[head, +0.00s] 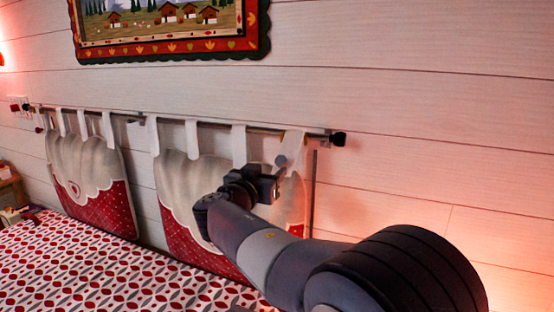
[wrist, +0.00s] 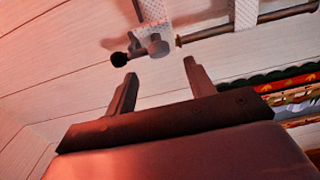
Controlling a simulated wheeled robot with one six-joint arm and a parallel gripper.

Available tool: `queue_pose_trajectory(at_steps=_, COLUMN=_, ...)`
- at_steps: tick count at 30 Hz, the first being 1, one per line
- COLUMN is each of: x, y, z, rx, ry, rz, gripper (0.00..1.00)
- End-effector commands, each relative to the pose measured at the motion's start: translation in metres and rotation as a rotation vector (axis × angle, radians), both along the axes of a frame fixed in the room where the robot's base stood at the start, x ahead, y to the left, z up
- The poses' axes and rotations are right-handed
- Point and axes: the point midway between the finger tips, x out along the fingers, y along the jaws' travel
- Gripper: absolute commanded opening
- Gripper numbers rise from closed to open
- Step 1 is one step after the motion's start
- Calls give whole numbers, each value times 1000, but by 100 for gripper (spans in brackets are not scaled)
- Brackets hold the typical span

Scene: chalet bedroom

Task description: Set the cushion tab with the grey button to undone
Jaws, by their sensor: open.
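The cushion tab with the grey button (head: 281,160) is the white strap (head: 293,140) at the right end of the wall rail, above the right cushion (head: 180,190). The strap looks looped over the rail; whether its button is fastened is too small to tell. My gripper (head: 279,178) is just below the button in the head view and hides part of the cushion. In the wrist view my gripper (wrist: 161,68) has its two fingers spread with nothing between them. The grey button (wrist: 154,44) and strap (wrist: 152,12) lie beyond the fingertips, apart from them.
The rail (head: 220,126) ends in a black knob (head: 338,139), also in the wrist view (wrist: 118,59). A left cushion (head: 85,170) hangs farther along. A patterned bed (head: 100,265) lies below and a framed picture (head: 165,45) hangs above. The wall right of the rail is clear.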

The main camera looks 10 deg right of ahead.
Motion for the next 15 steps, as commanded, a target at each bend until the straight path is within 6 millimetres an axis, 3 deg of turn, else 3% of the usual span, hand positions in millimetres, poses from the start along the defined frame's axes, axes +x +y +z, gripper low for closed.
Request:
queue_pose_trajectory(at_steps=7, x=36, y=-25, z=2, rx=0, ry=2, rz=-3, gripper=52)
queue_pose_trajectory(at_steps=15, x=51, y=-35, z=0, rx=1, ry=2, rz=-1, gripper=52)
